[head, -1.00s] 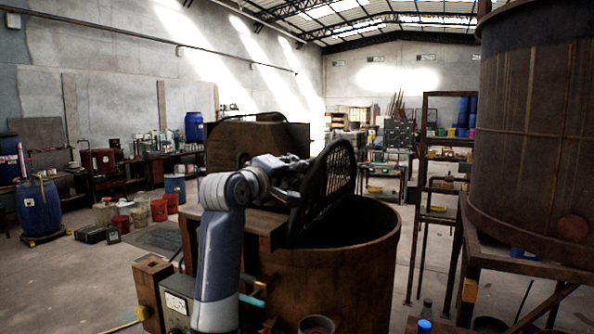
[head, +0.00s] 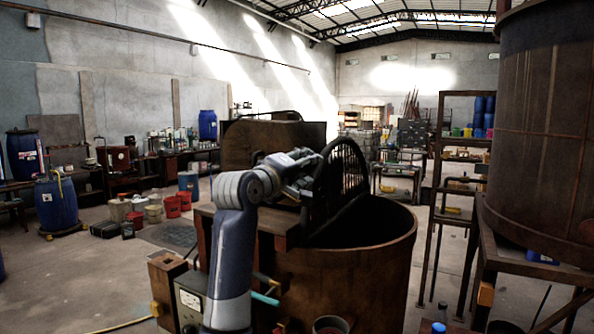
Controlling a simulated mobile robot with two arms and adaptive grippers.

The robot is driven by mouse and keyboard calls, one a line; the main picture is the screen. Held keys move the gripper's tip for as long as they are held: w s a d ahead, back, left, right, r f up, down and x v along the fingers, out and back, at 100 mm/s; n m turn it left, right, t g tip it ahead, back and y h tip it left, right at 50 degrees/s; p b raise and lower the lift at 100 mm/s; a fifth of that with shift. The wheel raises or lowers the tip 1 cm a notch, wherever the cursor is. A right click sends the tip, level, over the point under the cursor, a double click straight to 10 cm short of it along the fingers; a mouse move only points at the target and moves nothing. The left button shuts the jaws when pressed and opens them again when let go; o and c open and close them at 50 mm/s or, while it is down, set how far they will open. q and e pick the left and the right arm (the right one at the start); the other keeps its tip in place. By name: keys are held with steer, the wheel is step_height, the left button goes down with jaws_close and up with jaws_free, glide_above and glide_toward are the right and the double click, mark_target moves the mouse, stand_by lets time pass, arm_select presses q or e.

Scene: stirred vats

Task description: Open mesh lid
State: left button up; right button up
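The dark mesh lid (head: 349,172) stands raised, close to upright, at the left side of the round rusty vat (head: 345,285). The vat's mouth shows open to the right of the lid, with a dark interior. My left arm comes up in front of the vat, and my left gripper (head: 312,172) is at the lid's left face. It seems to touch the lid, but its fingertips are dark and partly hidden, so I cannot tell whether they are shut on it. My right gripper is not in view.
A large rusty tank (head: 543,130) on a stand fills the right side. A narrow metal rack (head: 437,200) stands behind the vat's right. A grey control box (head: 190,300) is close by at the lower left. Blue barrels (head: 56,203) and open floor lie further left.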

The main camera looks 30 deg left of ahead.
arm_select(q)
steer(key=shift+s+d, duration=0.2)
steer(key=shift+s, duration=0.45)
steer(key=s+a, duration=0.1)
steer(key=s, duration=0.9)
steer(key=shift+s, duration=0.3)
steer(key=shift+c, duration=0.6)
